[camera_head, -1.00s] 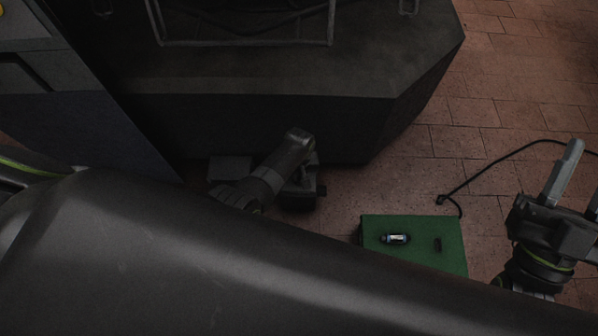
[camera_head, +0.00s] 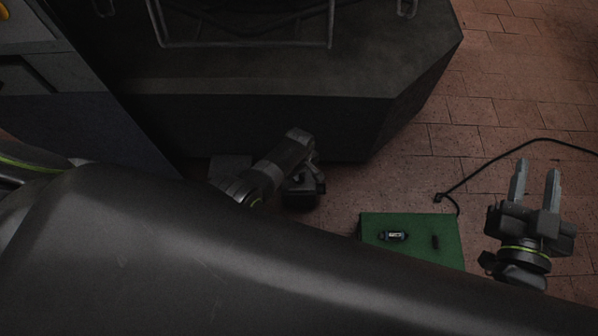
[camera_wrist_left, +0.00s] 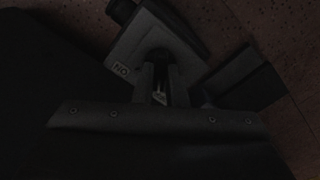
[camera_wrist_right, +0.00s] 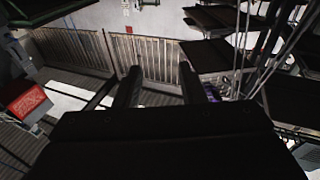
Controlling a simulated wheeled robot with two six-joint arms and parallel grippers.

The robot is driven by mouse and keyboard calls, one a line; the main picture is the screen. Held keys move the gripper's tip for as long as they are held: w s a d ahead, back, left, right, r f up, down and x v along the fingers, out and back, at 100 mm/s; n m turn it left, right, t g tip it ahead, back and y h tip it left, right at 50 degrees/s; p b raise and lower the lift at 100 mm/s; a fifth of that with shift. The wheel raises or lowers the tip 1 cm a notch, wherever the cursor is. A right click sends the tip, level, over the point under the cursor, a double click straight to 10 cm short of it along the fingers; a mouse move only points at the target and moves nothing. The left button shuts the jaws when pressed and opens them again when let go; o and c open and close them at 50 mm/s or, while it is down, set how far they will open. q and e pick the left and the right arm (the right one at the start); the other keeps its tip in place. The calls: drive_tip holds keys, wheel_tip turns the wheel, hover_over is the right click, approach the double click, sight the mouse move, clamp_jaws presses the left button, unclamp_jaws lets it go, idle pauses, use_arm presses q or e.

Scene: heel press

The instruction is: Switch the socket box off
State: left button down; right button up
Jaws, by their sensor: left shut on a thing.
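A dark grey box (camera_wrist_left: 130,62) with a small label, which seems to read "ON" upside down, fills the top middle of the left wrist view. I take it for the socket box. My left gripper (camera_wrist_left: 161,88) is at its near side, with its fingers closed around a small pale part (camera_wrist_left: 160,97) in a dark recess. My right gripper (camera_head: 537,168) is open and empty, raised over the floor at the right.
A green box (camera_head: 410,253) with a small lit part and a black slot stands on the brick floor. A black cable (camera_head: 500,157) runs behind it to the right. The large dark machine base (camera_head: 270,120) blocks the back. Floor at the upper right is clear.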

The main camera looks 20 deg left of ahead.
use_arm(q)
drive_tip(key=shift+w, duration=0.1)
drive_tip(key=c, duration=1.5)
unclamp_jaws()
drive_tip(key=shift+o, duration=0.2)
